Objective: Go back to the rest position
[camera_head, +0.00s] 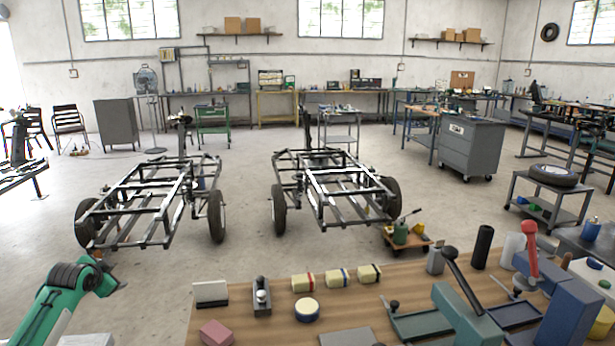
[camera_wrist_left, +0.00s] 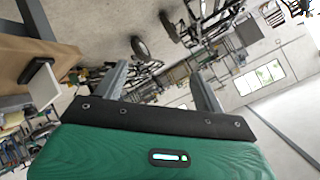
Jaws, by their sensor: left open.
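My left arm is green with black joints and comes in at the lower left of the head view. Its end (camera_head: 108,284) is left of the wooden workbench (camera_head: 255,325), apart from everything on it. In the left wrist view my left gripper (camera_wrist_left: 160,78) shows two grey fingers spread wide with nothing between them. My right gripper is not in view.
The workbench holds several small boxes, a round tin (camera_head: 307,310), a pink block (camera_head: 216,333) and lever tools, one with a red handle (camera_head: 531,245). Two wheeled black frames (camera_head: 150,200) (camera_head: 335,185) stand on the floor beyond. The floor between them is clear.

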